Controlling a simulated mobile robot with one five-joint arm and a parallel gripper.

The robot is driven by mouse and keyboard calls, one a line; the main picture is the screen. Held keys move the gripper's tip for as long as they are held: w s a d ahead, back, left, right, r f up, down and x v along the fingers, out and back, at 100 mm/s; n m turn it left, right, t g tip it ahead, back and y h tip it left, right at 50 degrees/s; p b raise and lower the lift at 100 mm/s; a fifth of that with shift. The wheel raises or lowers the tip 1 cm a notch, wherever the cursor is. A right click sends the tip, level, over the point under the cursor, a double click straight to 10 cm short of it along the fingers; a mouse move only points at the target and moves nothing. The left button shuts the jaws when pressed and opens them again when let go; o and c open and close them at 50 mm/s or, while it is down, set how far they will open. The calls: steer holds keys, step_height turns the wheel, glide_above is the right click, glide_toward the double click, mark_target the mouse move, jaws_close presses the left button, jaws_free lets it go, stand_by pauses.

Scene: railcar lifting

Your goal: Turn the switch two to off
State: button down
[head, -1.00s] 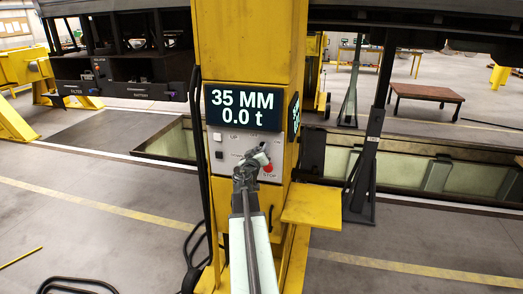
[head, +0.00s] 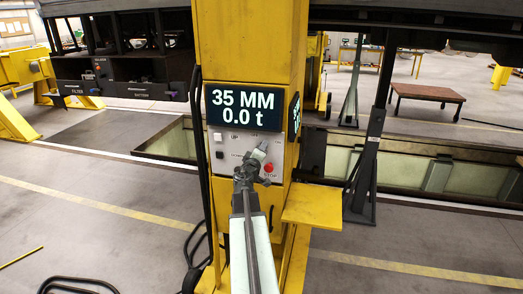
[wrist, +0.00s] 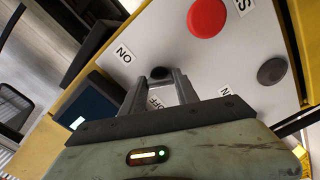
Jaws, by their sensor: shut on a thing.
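The control panel (head: 227,164) is on a yellow lifting column, below its display. In the wrist view, my gripper (wrist: 166,76) is at the light grey panel with its fingers on either side of a dark switch knob (wrist: 160,72), shut on it. An ON label (wrist: 124,54) is beside the knob, and an OFF label (wrist: 154,103) shows partly between the fingers. In the head view, my gripper (head: 262,147) is at the panel's upper right and hides the knob. Which way the knob points is unclear.
A red STOP button (head: 269,168) is just below right of my gripper. The display (head: 243,109) reads 35 MM and 0.0 t. A yellow shelf (head: 313,206) juts out at lower right, and black cables hang left of the column.

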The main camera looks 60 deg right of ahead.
steer(key=n, duration=0.5)
steer(key=shift+a, duration=0.1)
stand_by(0.5)
steer(key=c, duration=0.9)
jaws_free()
steer(key=v, duration=0.7)
steer(key=shift+s+a, duration=0.15)
steer(key=shift+a, duration=0.15)
